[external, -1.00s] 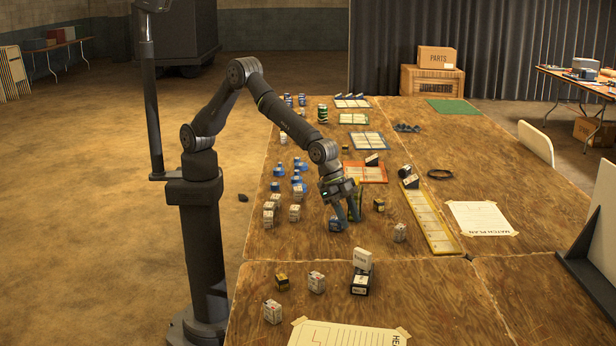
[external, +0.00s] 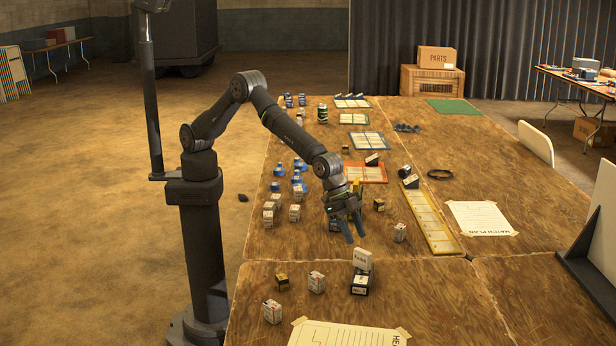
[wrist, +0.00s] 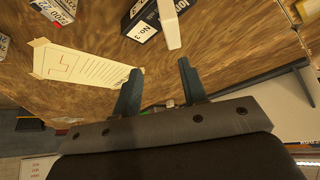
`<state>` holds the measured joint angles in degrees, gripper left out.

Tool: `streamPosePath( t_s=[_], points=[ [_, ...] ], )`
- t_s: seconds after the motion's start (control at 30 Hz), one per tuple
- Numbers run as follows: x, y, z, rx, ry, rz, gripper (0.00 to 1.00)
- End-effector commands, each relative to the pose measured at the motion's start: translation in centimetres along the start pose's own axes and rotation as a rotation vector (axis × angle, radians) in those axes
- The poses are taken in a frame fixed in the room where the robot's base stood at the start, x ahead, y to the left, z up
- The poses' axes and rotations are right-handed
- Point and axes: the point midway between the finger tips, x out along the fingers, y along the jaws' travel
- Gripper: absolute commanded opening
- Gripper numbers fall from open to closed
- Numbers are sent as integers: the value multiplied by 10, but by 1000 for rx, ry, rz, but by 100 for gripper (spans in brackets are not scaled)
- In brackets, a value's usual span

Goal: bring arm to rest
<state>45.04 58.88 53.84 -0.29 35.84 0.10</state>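My arm reaches out over the wooden table from its column at the left. My gripper (external: 355,229) hangs above the table, with its fingers pointing down and to the right in the external view. In the wrist view my gripper (wrist: 160,85) has its two fingers spread apart with nothing between them.
A black box with a white block (external: 362,260) on it stands in front of the gripper; the wrist view shows this black box (wrist: 143,22) too. Several small boxes stand left of the gripper. A yellow tray (external: 432,220) lies to the right.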

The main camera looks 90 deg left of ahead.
Motion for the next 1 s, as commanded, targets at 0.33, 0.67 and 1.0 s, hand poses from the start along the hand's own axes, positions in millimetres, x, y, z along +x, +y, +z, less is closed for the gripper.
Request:
streamPosePath(
  t_s=[0.33,0.67,1.0],
  points=[
    [-47,55,5,1,1,1,39],
    [-59,101,2,88,-4,31,39],
    [-34,150,-11,320,0,116,39]
  ],
)
